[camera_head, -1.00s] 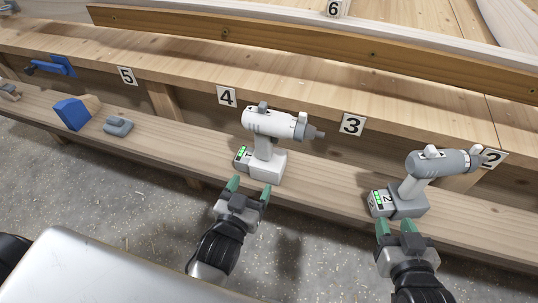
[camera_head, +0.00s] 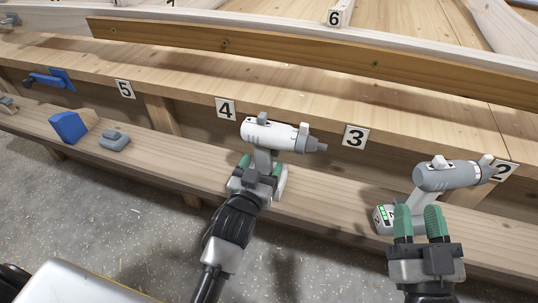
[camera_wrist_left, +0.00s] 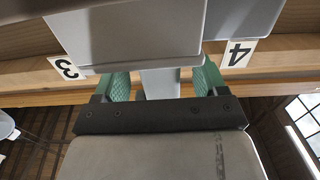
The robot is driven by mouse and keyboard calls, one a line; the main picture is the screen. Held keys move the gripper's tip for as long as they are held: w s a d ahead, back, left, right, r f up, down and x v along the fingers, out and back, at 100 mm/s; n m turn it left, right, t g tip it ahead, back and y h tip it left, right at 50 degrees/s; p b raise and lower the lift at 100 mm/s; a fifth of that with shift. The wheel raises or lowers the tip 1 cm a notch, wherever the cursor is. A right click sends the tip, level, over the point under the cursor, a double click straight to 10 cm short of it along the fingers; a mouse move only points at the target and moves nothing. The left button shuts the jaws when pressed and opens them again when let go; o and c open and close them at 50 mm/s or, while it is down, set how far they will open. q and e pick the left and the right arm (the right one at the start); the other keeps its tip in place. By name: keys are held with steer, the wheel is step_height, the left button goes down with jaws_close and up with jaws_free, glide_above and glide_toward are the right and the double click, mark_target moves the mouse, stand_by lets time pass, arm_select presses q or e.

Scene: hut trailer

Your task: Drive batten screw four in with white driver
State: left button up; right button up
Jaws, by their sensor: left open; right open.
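The white driver (camera_head: 272,134) stands upright on the lower plank below labels 4 and 3, its nose pointing right. My left gripper (camera_head: 260,167) is open, with its green fingers on either side of the driver's handle; its own body hides most of the driver's base. In the left wrist view the pale handle (camera_wrist_left: 160,84) shows between the two green fingers. A brown batten (camera_head: 300,58) with several screw heads runs across the back; I cannot tell which screw is four. My right gripper (camera_head: 419,222) is open, in front of the grey driver (camera_head: 446,176) near label 2.
The lower plank (camera_head: 330,200) is clear between the two drivers. A blue block (camera_head: 68,127), a small grey item (camera_head: 114,140) and a blue clamp-like tool (camera_head: 49,78) are at the left. The upper ledge (camera_head: 180,80) stands behind the drivers.

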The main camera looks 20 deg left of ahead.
arm_select(q)
steer(key=shift+w, duration=0.85)
steer(key=c, duration=1.3)
steer(key=shift+r, duration=0.1)
jaws_close()
arm_select(e)
steer(key=shift+s+a+r+t+y, duration=0.1)
steer(key=shift+s+r+t+y, duration=0.1)
steer(key=shift+r+t, duration=0.15)
steer(key=shift+s+r+t+y, duration=0.1)
steer(key=shift+r+t+y, duration=0.15)
steer(key=shift+r, duration=0.1)
